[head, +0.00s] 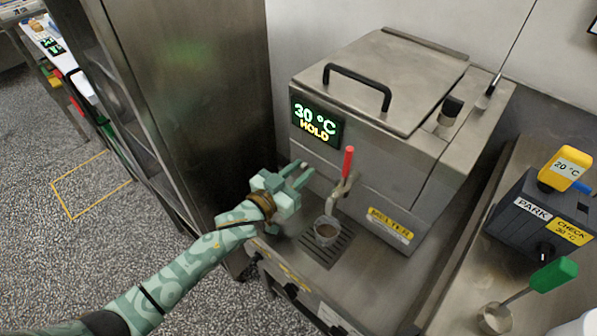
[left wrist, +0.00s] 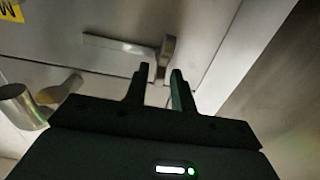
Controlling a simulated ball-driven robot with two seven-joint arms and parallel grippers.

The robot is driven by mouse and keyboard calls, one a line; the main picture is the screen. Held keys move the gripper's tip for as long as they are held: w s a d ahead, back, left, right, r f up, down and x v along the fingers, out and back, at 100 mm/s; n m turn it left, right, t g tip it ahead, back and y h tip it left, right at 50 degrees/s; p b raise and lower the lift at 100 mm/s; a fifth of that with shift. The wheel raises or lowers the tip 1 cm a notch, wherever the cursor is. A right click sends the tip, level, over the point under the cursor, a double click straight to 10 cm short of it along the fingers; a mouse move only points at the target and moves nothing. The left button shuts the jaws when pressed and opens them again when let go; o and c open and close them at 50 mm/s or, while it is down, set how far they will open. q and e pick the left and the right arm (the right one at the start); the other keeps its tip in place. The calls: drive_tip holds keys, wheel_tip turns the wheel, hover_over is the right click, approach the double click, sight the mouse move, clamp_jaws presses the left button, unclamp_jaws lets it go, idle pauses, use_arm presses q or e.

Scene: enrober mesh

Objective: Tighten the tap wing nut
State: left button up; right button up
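The tap (head: 342,192) sticks out of the front of the steel melter (head: 372,190) and has an upright red handle (head: 348,162). I cannot pick out the wing nut for certain in the head view. In the left wrist view a small grey upright piece (left wrist: 167,48) at the end of a pale bar (left wrist: 115,52) shows just past the fingertips; I cannot tell if it is the wing nut. My left gripper (head: 300,173) is left of the tap, close to the melter front. My right gripper is out of view.
A cup (head: 327,231) stands below the tap on the drip grate (head: 338,250). A tall steel cabinet (head: 185,90) stands at the left. At the right are a dark PARK holder (head: 525,215) with a yellow tool (head: 563,168) and a green-handled tool (head: 553,274).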

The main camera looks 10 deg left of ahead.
use_arm(q)
clamp_jaws()
